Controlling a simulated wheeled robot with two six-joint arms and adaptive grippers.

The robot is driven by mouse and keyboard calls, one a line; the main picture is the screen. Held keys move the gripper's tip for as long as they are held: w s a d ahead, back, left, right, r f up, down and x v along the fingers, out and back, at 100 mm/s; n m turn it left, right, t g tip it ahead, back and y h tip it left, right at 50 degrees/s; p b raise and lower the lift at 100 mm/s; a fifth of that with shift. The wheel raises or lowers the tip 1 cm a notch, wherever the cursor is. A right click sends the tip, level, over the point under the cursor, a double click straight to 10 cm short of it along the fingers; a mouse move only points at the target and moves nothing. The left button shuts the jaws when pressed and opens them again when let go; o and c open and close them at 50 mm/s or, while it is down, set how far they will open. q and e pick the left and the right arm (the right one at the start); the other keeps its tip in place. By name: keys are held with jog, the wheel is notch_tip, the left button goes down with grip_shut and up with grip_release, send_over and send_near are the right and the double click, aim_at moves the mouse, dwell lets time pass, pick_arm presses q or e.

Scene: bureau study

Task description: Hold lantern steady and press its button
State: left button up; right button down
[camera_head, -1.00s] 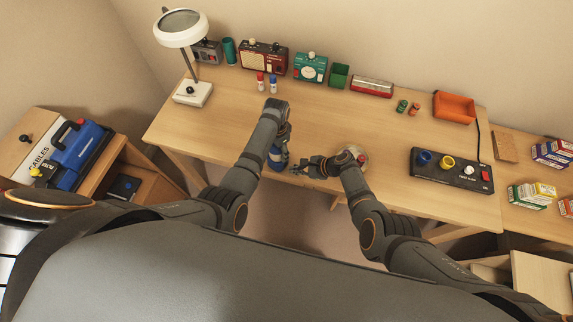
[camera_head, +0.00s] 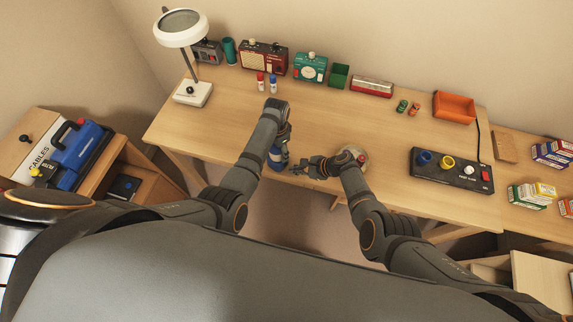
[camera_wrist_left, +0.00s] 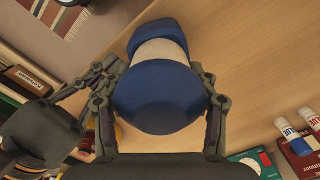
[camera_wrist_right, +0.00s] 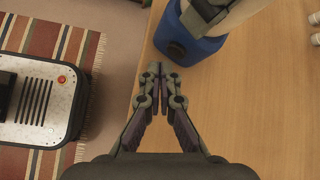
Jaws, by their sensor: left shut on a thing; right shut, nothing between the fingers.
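The lantern (camera_head: 276,158) stands near the desk's front edge, partly hidden by my left gripper (camera_head: 282,138) in the head view. In the left wrist view the lantern (camera_wrist_left: 160,95) shows a blue top, a pale middle and a blue base between the fingers, which are shut on it. In the right wrist view its blue base (camera_wrist_right: 208,46) carries a dark button (camera_wrist_right: 176,50) on the near side. My right gripper (camera_wrist_right: 162,70) is shut and empty, fingertips just short of the button; any contact is hard to tell. It also shows right of the lantern in the head view (camera_head: 298,168).
A pale round thing with a red knob (camera_head: 361,157) is partly behind my right arm. A black control panel (camera_head: 450,172) lies right. A lamp (camera_head: 193,94), radios and small boxes line the back.

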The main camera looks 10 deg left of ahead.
jog(key=shift+a, duration=0.1)
jog(key=shift+w+a, duration=0.15)
jog(key=shift+a, duration=0.15)
jog(key=shift+d, duration=0.15)
dwell(0.5)
jog(key=shift+d, duration=0.25)
jog(key=shift+s, duration=0.2)
jog(key=shift+s+d, duration=0.35)
jog(key=shift+d, duration=0.4)
jog(key=shift+s+d, duration=0.3)
jog(key=shift+d, duration=0.5)
jog(key=shift+s+d, duration=0.35)
jog(key=shift+d, duration=0.4)
